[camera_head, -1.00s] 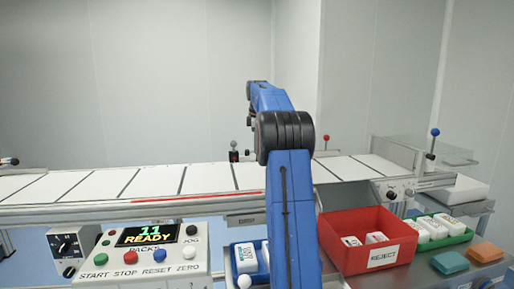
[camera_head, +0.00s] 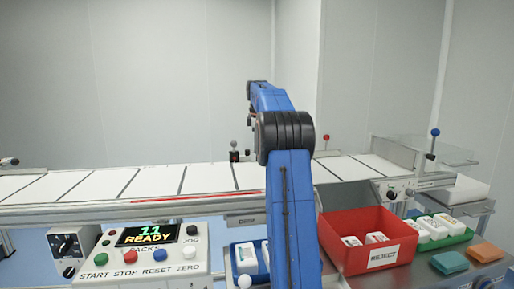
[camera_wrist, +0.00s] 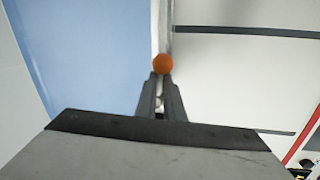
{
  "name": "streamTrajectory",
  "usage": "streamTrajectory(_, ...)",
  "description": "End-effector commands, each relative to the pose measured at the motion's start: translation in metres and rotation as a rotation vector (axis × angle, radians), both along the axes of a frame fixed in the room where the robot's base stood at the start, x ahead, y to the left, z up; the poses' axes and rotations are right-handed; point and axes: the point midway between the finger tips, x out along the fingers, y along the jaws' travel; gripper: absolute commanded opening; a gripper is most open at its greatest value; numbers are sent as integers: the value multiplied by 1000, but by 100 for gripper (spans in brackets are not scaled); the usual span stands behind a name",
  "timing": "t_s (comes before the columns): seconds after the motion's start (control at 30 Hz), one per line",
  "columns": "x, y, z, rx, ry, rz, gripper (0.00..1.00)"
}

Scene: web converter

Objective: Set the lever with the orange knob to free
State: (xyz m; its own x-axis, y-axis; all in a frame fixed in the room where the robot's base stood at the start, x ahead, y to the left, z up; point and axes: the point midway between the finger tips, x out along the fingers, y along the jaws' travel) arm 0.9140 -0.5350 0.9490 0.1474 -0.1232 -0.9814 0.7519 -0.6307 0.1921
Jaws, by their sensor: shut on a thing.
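The orange knob (camera_wrist: 163,64) shows in the wrist view at the tips of my gripper (camera_wrist: 161,82). The two fingers are close together and shut on the knob or on the lever just under it. The rest of the lever and any free marking are hidden. In the head view my blue arm stands in front of this spot, so the knob and my gripper do not show there.
A white conveyor with dark cross lines (camera_head: 95,187) runs behind my arm. The control panel (camera_head: 110,262) reads "11 READY". A red reject bin (camera_head: 345,227) stands right of my arm. Other levers have a grey knob (camera_head: 234,144), a red knob (camera_head: 326,138) and a blue knob (camera_head: 435,132).

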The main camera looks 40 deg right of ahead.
Motion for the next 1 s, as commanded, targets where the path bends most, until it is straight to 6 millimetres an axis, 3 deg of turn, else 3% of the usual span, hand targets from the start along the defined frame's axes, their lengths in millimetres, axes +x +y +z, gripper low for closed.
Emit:
streamTrajectory(0.67, -3, -2, 0, -3, 2, -17, 0)
streamTrajectory(1.0, -7, 5, 0, -3, 3, -186, 0)
